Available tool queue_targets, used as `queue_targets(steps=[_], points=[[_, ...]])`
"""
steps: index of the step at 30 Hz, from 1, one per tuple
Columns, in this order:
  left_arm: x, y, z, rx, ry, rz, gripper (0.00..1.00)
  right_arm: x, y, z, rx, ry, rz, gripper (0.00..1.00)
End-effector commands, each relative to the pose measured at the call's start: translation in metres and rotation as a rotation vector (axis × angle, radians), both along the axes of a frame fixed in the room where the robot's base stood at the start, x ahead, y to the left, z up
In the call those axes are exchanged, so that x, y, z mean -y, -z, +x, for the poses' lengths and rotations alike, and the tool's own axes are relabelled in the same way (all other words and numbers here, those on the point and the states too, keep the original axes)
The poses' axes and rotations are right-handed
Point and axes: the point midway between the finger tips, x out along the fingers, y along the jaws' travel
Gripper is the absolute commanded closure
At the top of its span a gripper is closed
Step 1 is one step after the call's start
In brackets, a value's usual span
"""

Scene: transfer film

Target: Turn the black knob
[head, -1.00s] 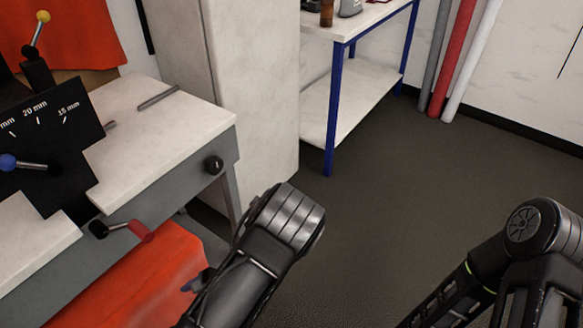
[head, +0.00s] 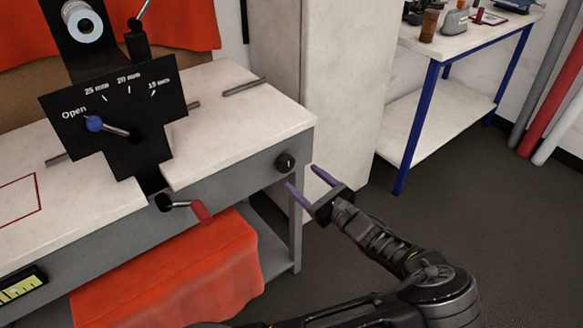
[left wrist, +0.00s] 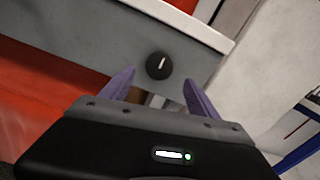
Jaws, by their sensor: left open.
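The black knob (head: 285,161) is a small round dial with a white mark, on the grey front panel of the workbench near its right end. In the left wrist view the knob (left wrist: 159,66) sits ahead of the fingers, between their tips in the picture, with its white mark close to upright. My left gripper (head: 306,180) is open and empty, its two purple fingers pointing toward the knob from the right and apart from it. The left gripper also shows in the left wrist view (left wrist: 158,85). My right gripper is not in view.
A crank with a red handle (head: 201,212) sticks out below the bench edge. A black panel (head: 115,108) with a blue-tipped lever stands on the workbench (head: 235,115). Red cloth (head: 180,268) hangs below. A blue-legged table (head: 413,130) stands behind right; the floor before it is clear.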

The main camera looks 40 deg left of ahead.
Motion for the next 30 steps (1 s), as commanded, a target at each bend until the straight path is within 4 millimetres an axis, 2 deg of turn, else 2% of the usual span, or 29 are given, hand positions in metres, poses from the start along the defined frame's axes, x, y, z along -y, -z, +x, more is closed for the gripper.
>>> queue_targets(steps=[9, 13, 24, 30], points=[[-0.047, 0.0, 0.013, -0.001, -0.003, 0.001, 0.3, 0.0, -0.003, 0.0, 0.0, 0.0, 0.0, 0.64], [-0.06, 0.0, 0.017, -0.001, -0.001, -0.001, 0.3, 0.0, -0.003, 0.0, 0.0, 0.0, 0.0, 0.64], [-0.066, 0.001, 0.019, -0.001, -0.001, -0.002, 0.31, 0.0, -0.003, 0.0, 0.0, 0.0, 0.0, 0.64], [-0.065, 0.001, 0.019, -0.001, -0.001, -0.002, 0.47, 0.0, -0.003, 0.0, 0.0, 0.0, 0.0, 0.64]])
